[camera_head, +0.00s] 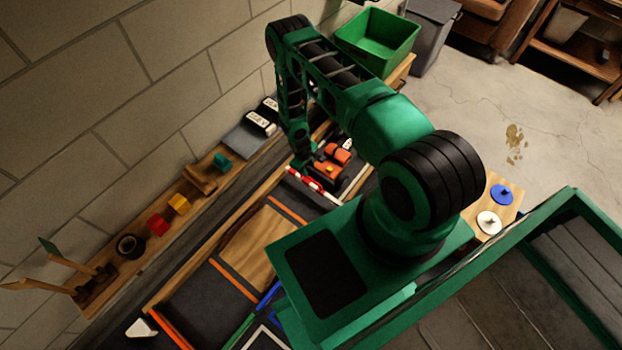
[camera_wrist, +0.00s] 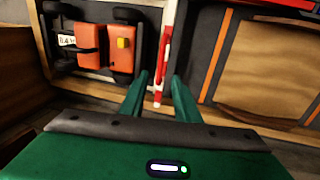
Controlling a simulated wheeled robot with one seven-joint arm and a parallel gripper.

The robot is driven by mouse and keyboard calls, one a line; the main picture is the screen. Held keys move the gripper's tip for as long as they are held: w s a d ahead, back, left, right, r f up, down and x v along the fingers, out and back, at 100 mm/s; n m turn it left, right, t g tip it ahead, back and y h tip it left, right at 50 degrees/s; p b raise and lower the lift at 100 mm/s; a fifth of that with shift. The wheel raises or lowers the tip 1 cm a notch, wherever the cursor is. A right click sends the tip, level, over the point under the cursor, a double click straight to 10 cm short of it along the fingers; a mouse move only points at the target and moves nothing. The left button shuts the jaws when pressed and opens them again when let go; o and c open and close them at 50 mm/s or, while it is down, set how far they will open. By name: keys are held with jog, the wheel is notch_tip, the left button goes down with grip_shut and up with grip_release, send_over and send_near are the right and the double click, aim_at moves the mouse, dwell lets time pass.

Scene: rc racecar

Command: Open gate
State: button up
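The gate is a red-and-white striped bar (camera_head: 305,181) lying across the track in front of an orange racecar (camera_head: 333,168). In the wrist view the bar (camera_wrist: 166,45) runs down from the top edge, and its near end lies between my fingers. The racecar (camera_wrist: 105,46) is left of the bar there, with black wheels and a yellow block on top. My gripper (camera_wrist: 161,82) is open, one green finger on each side of the bar's end, with a visible gap. I cannot tell how deep the fingers reach. In the head view my arm partly hides the gripper (camera_head: 301,160).
A wooden ramp (camera_head: 262,246) lies on the track beyond the bar, with orange strips (camera_head: 232,280) around it. A wall-side ledge holds a red block (camera_head: 158,224), a yellow block (camera_head: 179,204) and a tape roll (camera_head: 130,246). A green bin (camera_head: 378,42) stands at the back.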

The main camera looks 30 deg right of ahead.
aim_at(311, 179)
jog(key=f, duration=0.3)
jog(key=d+f, duration=0.1)
jog(key=f, duration=0.7)
jog(key=shift+w+d, duration=0.35)
jog(key=shift+d, duration=0.05)
grip_shut()
